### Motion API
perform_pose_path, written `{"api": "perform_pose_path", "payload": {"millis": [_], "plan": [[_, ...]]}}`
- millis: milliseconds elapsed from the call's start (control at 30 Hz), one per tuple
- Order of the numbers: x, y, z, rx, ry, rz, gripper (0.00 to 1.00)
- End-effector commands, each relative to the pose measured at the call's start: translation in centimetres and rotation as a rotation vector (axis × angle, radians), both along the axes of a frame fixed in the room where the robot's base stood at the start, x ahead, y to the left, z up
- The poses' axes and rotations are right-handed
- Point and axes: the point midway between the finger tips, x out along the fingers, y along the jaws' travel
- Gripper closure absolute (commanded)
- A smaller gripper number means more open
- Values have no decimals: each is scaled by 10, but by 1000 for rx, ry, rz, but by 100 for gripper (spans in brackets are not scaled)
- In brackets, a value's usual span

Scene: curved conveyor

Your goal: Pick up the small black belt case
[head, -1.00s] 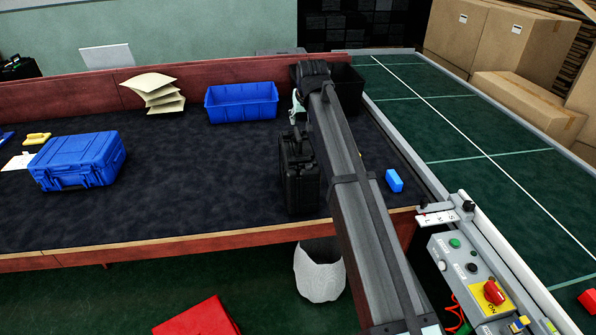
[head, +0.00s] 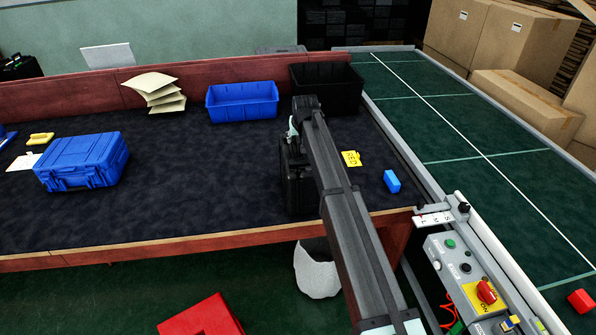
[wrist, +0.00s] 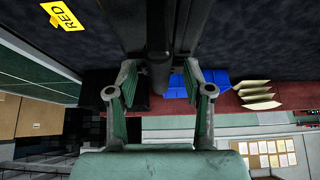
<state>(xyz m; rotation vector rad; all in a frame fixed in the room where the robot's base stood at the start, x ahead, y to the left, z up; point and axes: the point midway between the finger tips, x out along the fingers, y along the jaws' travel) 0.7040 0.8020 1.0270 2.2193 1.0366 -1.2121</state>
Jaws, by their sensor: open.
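The black case (head: 297,188) stands upright on the dark table top near the front edge, partly hidden behind my arm. In the wrist view its dark body (wrist: 190,25) fills the top middle, with a black handle-like part (wrist: 158,65) reaching down between the fingers. My gripper (wrist: 160,82) is open, one finger on each side of that part, with no clear grip on it. In the head view my gripper (head: 293,128) is mostly hidden by the arm, just above the top of the case.
A yellow card marked RED (head: 351,158) and a blue block (head: 392,181) lie right of the case. A blue bin (head: 242,112) and a black bin (head: 345,102) stand behind. A blue case (head: 82,172) is at left. The table between the cases is clear.

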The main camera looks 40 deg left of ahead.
Motion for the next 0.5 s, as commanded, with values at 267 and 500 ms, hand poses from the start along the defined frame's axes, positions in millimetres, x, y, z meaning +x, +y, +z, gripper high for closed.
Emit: {"api": "perform_pose_path", "payload": {"millis": [267, 500], "plan": [[5, 5, -12, 1, -1, 0, 49], [5, 5, -12, 0, 0, 0, 100]]}}
